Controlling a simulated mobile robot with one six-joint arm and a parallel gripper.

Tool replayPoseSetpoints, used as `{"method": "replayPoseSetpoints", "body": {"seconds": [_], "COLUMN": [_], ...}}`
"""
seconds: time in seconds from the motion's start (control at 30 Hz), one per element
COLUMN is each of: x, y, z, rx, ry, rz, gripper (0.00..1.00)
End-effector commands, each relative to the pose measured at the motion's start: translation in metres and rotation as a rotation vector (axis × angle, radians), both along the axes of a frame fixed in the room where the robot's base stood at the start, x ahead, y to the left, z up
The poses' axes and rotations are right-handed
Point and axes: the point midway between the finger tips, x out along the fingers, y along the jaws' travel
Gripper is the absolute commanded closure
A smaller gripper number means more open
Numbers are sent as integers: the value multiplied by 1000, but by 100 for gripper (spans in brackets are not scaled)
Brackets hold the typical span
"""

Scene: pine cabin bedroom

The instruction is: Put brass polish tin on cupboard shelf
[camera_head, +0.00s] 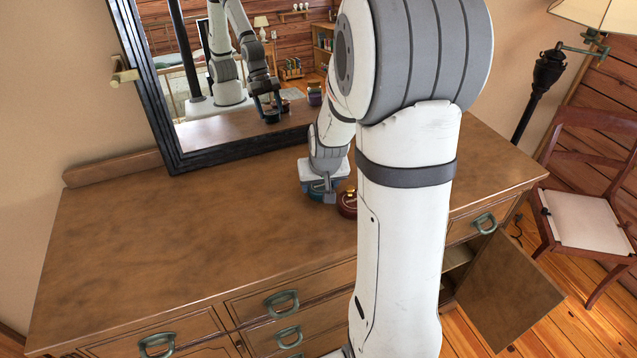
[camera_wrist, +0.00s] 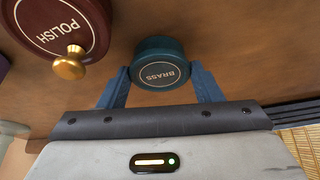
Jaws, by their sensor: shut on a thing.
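In the head view my gripper (camera_head: 322,192) is low at the dresser top; the tin there is mostly hidden by the fingers. Whether the tin touches the wood is unclear. A dark red round tin (camera_wrist: 58,28) lettered POLISH, with a brass knob, stands beside it; it also shows in the head view (camera_head: 347,204), partly behind my arm. The cupboard door (camera_head: 508,290) at lower right is open; a shelf (camera_head: 458,257) shows partly inside.
The wooden dresser top (camera_head: 170,240) is clear on the left. A black-framed mirror (camera_head: 150,90) stands at its back, reflecting my arm and a purple jar (camera_head: 314,94). A chair (camera_head: 585,215) and lamp (camera_head: 545,75) stand at right.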

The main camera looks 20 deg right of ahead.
Motion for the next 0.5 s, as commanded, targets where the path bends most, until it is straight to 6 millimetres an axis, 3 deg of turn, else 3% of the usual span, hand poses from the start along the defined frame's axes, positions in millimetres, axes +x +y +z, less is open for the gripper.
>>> {"method": "replayPoseSetpoints", "body": {"seconds": [0.17, 0.2, 0.43, 0.5], "x": [0, 0, 0, 0], "y": [0, 0, 1, 1], "z": [-4, -3, -2, -2], "rx": [-1, 0, 0, 0], "ry": [-1, 0, 1, 1], "rz": [1, 1, 1, 2], "gripper": [69, 39, 20, 19]}}
